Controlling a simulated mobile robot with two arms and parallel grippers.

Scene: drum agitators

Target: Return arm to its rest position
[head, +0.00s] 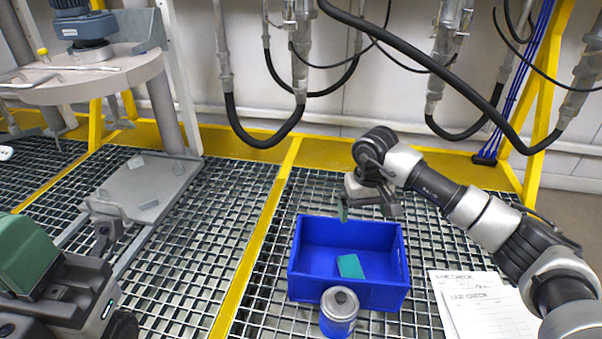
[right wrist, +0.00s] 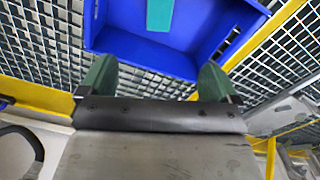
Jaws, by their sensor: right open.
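My right arm (head: 480,215) reaches in from the right of the head view, bent at the elbow. My right gripper (head: 368,211) hangs over the far side of a blue crate (head: 345,285), above its rim. In the right wrist view its two green fingertips (right wrist: 157,76) stand wide apart with nothing between them. A flat teal block (head: 350,266) lies inside the crate, apart from the gripper. It also shows in the right wrist view (right wrist: 160,14), cut by the top edge.
A blue can with a grey top (head: 339,312) stands against the crate's near side. Paper sheets (head: 478,305) lie at the right. Black hoses (head: 430,60) hang behind the arm. A drum machine (head: 90,65) stands at the left. The grating left of the yellow strip (head: 262,235) has free room.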

